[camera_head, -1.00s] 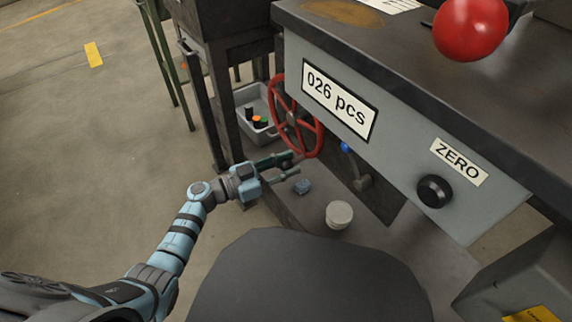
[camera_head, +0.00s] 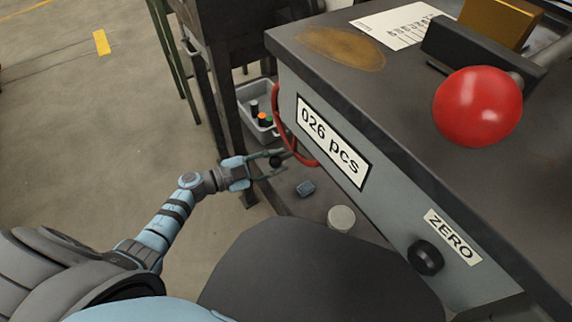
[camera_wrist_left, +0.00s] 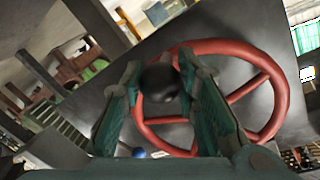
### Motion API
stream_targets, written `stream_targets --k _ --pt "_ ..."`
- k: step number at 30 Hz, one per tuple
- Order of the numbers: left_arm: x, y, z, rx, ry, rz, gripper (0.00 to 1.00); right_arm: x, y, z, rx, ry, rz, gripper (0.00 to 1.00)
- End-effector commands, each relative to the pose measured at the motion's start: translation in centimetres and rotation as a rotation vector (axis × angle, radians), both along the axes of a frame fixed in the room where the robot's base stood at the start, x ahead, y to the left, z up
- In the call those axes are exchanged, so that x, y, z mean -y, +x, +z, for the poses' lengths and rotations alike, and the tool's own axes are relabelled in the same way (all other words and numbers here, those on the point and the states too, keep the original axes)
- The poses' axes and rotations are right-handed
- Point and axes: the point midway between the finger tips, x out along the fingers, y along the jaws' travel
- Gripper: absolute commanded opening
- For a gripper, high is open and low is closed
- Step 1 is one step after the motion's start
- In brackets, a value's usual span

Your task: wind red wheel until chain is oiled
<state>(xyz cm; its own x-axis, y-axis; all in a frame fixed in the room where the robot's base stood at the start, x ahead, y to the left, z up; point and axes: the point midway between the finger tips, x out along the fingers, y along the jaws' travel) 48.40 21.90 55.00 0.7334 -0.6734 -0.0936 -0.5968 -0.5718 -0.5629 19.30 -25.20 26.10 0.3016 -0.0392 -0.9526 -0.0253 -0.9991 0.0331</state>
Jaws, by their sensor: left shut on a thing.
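The red wheel (camera_head: 297,137) is mounted on the side of the grey machine and shows mostly edge-on in the head view, partly hidden by the machine's corner. In the left wrist view the red wheel (camera_wrist_left: 277,95) shows its rim and spokes. A dark round knob (camera_wrist_left: 159,82) stands at its rim. My left gripper (camera_head: 277,161) is at the wheel's lower left, its fingers (camera_wrist_left: 160,90) shut on the dark knob, one on each side. My right gripper is not in view. No chain can be made out.
The machine's top (camera_head: 400,95) carries a large red ball knob (camera_head: 478,106). Its front has a "026 pcs" counter (camera_head: 332,140) and a black ZERO knob (camera_head: 426,255). A grey bin (camera_head: 258,112) with bottles stands behind the wheel. A pale round tin (camera_head: 341,218) sits below.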

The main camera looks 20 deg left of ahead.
Motion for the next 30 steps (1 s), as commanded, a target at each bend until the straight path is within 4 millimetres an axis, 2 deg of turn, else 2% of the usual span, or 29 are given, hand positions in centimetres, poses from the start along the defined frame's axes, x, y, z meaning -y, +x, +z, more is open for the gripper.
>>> stream_targets --k 15,30 --pt "-3.2 2.5 0.9 0.237 0.343 -0.009 0.0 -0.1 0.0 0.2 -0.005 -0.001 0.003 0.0" --pt "-4.2 3.1 1.6 0.308 0.443 -0.006 0.0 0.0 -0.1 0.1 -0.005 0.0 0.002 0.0"
